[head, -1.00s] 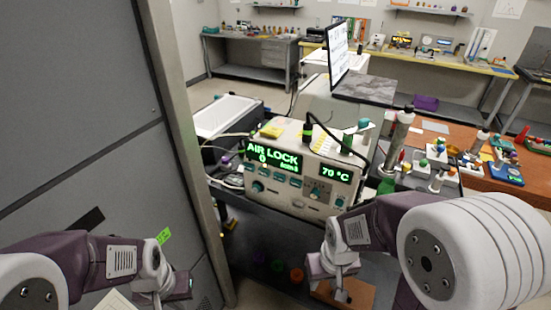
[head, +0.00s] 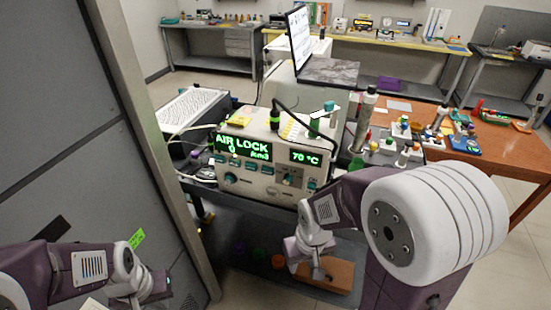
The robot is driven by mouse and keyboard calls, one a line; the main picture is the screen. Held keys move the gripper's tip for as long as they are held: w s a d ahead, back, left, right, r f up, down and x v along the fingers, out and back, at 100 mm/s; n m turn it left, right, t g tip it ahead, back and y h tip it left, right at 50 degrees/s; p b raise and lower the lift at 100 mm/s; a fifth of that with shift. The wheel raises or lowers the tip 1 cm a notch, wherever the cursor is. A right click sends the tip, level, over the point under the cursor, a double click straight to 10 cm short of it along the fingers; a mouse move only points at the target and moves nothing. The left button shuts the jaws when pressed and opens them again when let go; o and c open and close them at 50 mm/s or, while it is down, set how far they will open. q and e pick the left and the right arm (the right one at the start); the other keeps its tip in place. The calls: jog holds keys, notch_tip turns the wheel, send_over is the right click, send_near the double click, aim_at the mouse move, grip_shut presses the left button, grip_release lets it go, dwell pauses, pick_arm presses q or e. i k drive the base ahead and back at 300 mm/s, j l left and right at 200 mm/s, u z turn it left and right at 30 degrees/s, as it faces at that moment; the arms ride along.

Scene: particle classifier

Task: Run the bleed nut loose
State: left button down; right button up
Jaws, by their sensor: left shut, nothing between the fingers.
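The beige classifier (head: 268,197) stands on a dark cart, its green display reading "AIR LOCK 0" and a smaller one reading "70 °C". Its front has several teal knobs and buttons, and black and green fittings with a black hose rise from its top. I cannot make out which part is the bleed nut. My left gripper (head: 152,290) is at the lower left beside the grey panel, shut and empty, away from the classifier. My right gripper (head: 312,268) hangs low in front of the cart, below the classifier's front; its fingers are too small to read.
A tall grey panel (head: 62,130) fills the left side. An orange-brown table (head: 508,172) with bottles, vials and small blocks lies to the right. A wooden block (head: 335,275) sits low behind my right gripper. Workbenches line the back wall; open floor shows at the lower right.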

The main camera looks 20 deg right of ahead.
aim_at(229, 180)
jog(key=i+u, duration=0.1)
jog(key=u, duration=0.25)
jog(key=i+l+u, duration=0.1)
jog(key=u, duration=0.25)
jog(key=i+l+u, duration=0.1)
jog(key=u, duration=0.25)
jog(key=l, duration=0.1)
